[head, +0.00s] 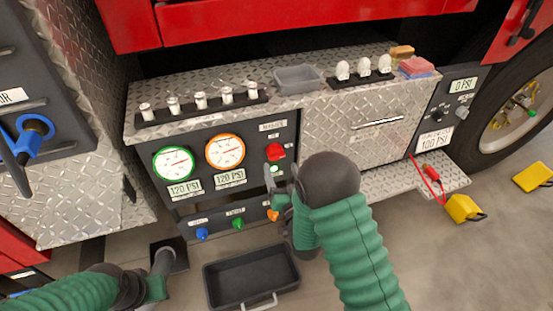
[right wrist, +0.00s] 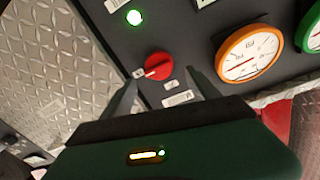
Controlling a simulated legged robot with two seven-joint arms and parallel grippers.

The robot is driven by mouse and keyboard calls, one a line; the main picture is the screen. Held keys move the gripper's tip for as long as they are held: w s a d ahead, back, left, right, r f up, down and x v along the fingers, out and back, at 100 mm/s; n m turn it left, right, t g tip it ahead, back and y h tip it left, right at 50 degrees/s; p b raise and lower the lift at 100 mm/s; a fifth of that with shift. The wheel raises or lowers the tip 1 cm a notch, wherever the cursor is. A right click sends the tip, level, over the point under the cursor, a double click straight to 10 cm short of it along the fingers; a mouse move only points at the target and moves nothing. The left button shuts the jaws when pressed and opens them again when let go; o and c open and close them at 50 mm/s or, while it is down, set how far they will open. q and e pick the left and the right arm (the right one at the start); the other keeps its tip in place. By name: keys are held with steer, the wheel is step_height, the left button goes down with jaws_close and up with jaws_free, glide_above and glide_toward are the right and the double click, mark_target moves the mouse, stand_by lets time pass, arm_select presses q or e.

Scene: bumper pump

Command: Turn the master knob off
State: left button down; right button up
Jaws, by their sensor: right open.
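The red master knob (head: 275,152) is on the dark gauge panel, right of the orange-rimmed gauge, under a white label. It also shows in the right wrist view (right wrist: 158,66), with its white mark toward the small label at picture left. A lit green lamp (right wrist: 134,17) is beside it. My right gripper (head: 281,178) is in front of the panel just below the knob in the head view. In the right wrist view its open fingers (right wrist: 162,88) point at the panel with the knob between and beyond their tips, apparently untouched. My left gripper (head: 164,262) is low at left, its jaws unclear.
Green-rimmed (head: 173,163) and orange-rimmed (head: 225,152) gauges sit left of the knob. Blue, green and orange knobs line the panel's lower edge. A black tray (head: 225,293) lies on the floor below. A diamond-plate drawer (head: 350,125) is right of the panel.

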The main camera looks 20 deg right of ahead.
mark_target(277, 158)
steer(key=w, duration=0.4)
steer(key=w+b, duration=0.1)
steer(key=w, duration=0.1)
steer(key=shift+w+d, duration=0.25)
steer(key=c, duration=1.3)
